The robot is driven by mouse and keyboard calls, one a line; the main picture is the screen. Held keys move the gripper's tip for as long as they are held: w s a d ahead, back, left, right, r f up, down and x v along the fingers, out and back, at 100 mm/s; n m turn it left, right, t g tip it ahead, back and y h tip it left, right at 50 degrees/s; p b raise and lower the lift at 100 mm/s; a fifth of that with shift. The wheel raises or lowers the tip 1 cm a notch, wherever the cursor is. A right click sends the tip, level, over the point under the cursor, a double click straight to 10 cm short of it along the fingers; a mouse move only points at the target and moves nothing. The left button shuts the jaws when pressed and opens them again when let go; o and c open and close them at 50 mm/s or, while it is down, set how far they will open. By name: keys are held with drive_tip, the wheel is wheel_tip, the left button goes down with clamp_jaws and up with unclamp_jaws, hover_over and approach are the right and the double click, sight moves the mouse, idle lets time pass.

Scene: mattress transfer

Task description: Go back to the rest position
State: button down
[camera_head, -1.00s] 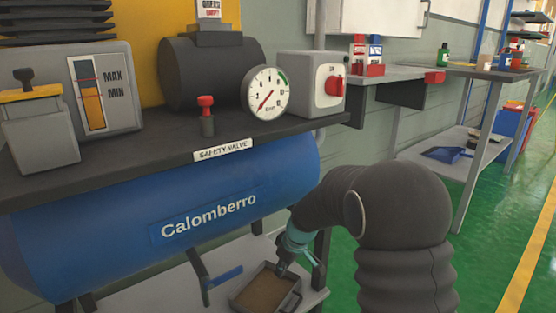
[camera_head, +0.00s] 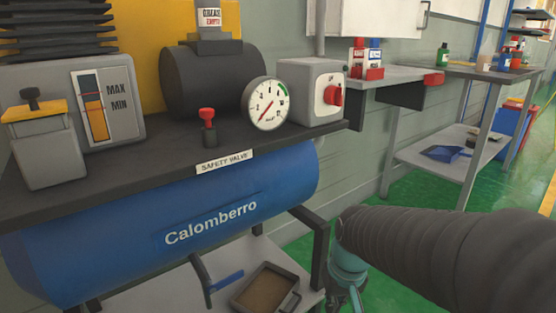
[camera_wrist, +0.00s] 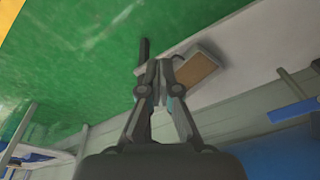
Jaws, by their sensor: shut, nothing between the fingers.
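My gripper (camera_wrist: 158,72) is shut with nothing between its fingers in the wrist view. In the head view my arm reaches in from the right edge, and the teal wrist part hangs down beside the compressor's frame, its fingertips cut off or hidden at the bottom edge. A blue Calomberro tank (camera_head: 200,225) sits under the dark bench top (camera_head: 290,142). A tray with brown contents (camera_head: 292,273) lies on the low grey shelf (camera_head: 232,262), left of my gripper and apart from it. The tray also shows in the wrist view (camera_wrist: 201,66).
The bench top carries a pressure gauge (camera_head: 266,104), a red-knobbed safety valve (camera_head: 208,125) and a switch box (camera_head: 312,93). A work table (camera_head: 450,152) stands at the back right. Green floor (camera_head: 400,207) is open between them.

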drive_tip(key=s+d+r+m+t+p, duration=0.1)
drive_tip(key=s+d+r+t+p, duration=0.3)
drive_tip(key=s+r, duration=0.6)
wheel_tip(320, 180, up, 3)
drive_tip(key=shift+d+f+h, duration=0.1)
drive_tip(key=shift+d+h, duration=0.15)
drive_tip(key=shift+h, duration=0.15)
